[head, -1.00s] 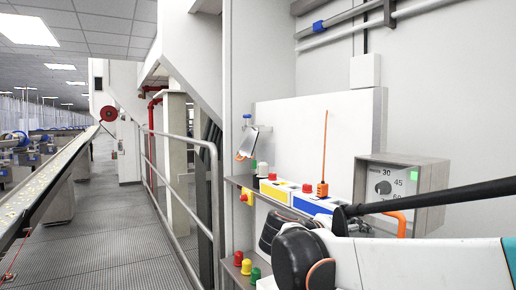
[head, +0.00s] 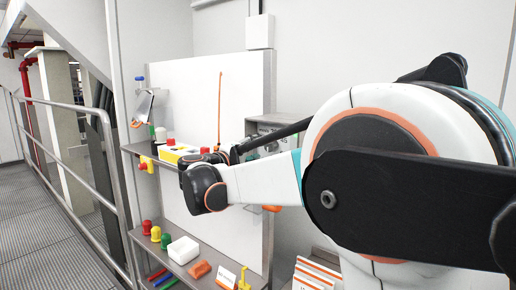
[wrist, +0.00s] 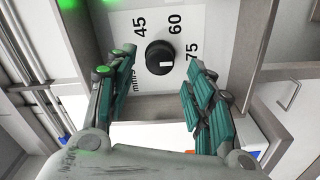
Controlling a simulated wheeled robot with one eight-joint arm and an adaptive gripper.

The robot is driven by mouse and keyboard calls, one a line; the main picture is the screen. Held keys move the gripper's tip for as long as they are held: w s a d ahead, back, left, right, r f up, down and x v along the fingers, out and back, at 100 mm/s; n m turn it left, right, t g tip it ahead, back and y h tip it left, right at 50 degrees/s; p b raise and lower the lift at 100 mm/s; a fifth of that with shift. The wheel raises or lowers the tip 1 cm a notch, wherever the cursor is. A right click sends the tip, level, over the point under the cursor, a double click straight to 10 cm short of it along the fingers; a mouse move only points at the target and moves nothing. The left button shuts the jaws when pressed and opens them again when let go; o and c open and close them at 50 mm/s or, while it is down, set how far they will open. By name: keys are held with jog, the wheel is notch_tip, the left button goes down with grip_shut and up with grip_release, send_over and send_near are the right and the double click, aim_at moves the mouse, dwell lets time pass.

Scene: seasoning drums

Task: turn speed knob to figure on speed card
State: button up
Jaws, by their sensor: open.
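In the wrist view, the black speed knob (wrist: 158,51) sits on a white dial plate (wrist: 213,20) printed with 45, 60 and 75. Its white mark is on the lower right part of the knob face as pictured. My gripper (wrist: 158,61) is open, with one green-padded finger on each side of the knob; I cannot tell how far the tips are from it. In the head view, the grey dial box (head: 257,124) is mostly hidden behind my arm. A hanging card (head: 143,106) and a small white card (head: 226,277) show, but I cannot read a figure on either.
An upper shelf (head: 137,151) holds push-buttons and a yellow box (head: 171,158). A lower shelf (head: 190,276) holds coloured knobs, a white container (head: 183,250) and an orange item (head: 200,269). A metal railing (head: 75,108) runs along the left.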

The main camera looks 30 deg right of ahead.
jog(key=shift+x, duration=1.95)
jog(key=shift+c, duration=0.5)
jog(key=c, duration=1)
